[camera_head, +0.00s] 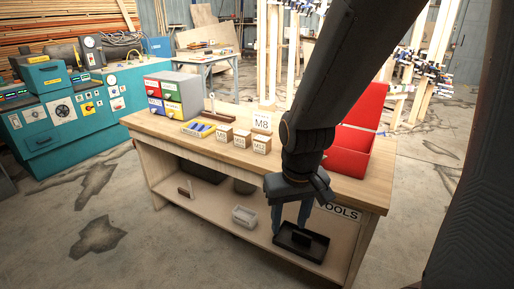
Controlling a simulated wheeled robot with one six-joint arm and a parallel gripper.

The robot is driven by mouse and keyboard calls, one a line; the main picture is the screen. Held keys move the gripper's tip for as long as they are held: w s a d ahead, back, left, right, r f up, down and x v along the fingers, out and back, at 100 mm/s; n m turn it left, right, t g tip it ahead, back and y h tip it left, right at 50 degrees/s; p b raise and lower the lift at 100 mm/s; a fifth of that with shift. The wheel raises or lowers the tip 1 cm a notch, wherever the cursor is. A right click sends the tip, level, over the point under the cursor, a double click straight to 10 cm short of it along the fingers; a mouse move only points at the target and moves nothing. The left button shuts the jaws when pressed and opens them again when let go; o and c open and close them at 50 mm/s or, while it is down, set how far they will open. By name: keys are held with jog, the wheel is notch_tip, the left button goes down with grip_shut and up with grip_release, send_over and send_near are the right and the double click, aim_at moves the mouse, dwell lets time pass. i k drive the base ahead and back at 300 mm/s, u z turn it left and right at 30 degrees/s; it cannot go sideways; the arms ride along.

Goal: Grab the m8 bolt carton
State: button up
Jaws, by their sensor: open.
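Three small tan cartons with white labels stand in a row on the wooden bench top: a left one (225,134), a middle one (242,138) and a right one (262,144). Their labels are too small to read surely; the right one looks like M12. A white panel reading M8 (262,122) stands just behind the right carton; I cannot tell whether it is a card or a box face. My gripper (291,222) is open and empty, pointing down in front of the bench's front edge, right of and nearer than the cartons.
A red open bin (362,139) stands on the bench's right, partly behind my arm. The lower shelf (212,208) holds a clear box (244,216) and black tray (300,253). The bench top's front left is clear.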

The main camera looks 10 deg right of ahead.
aim_at(224, 134)
jog(key=z, duration=0.45)
jog(key=k, duration=0.55)
jog(key=u, duration=0.35)
jog(key=i, duration=0.65)
jog(key=u, duration=0.8)
jog(key=i, duration=1.45)
jog(key=z, duration=1.2)
jog(key=i, duration=0.4)
jog(key=z, duration=0.35)
